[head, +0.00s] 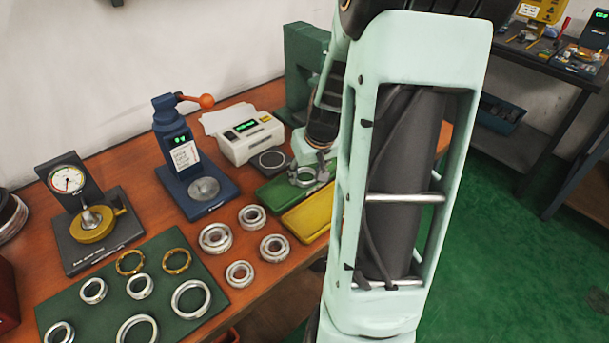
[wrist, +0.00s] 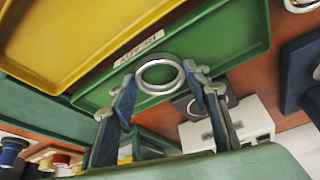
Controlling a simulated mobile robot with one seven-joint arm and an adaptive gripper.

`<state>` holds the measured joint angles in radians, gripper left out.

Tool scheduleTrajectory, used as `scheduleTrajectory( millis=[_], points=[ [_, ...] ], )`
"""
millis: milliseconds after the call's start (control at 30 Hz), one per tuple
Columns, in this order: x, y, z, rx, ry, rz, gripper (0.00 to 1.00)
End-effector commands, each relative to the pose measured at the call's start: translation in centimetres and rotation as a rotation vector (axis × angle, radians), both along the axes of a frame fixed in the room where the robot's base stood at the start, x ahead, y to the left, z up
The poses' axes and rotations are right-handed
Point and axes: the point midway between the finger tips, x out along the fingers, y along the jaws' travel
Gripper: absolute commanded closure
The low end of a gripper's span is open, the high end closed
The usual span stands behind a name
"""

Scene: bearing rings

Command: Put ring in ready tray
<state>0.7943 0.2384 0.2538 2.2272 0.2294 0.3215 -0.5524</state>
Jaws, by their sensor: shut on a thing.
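The silver ring (head: 295,181) is held at the tips of my gripper (head: 313,172), over the green tray. In the wrist view the ring (wrist: 160,91) sits between the two fingertips of my gripper (wrist: 164,80), which press its opposite sides. The green ready tray (head: 268,192) lies behind the yellow tray in the head view. In the wrist view its green floor (wrist: 225,45) and a white label on its edge show, and no other ring is visible in it. I cannot tell whether the ring touches the tray floor.
The yellow tray (head: 305,222) lies beside the green one. A white device (head: 243,136), a blue press (head: 180,150) and a dial gauge (head: 90,215) stand along the wall. Several bearings stand nearby, and a green mat (head: 205,262) bears several rings. My arm hides the bench's right part.

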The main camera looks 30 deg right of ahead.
Motion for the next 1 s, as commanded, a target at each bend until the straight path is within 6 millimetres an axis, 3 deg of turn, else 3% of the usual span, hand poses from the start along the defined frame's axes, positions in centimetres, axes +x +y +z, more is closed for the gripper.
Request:
scheduleTrajectory(
  millis=[333, 367, 500, 833, 1000],
  points=[
    [0.1, 0.0, -0.4, -0.001, -0.001, 0.001, 0.83],
    [0.0, 0.0, -0.3, -0.001, -0.001, 0.001, 0.54],
    [0.0, 0.0, -0.2, -0.001, -0.001, 0.001, 0.39],
    [0.0, 0.0, 0.0, -0.001, -0.001, 0.001, 0.39],
    [-0.4, 0.0, 1.6, -0.004, -0.003, -0.001, 0.39]
  ],
)
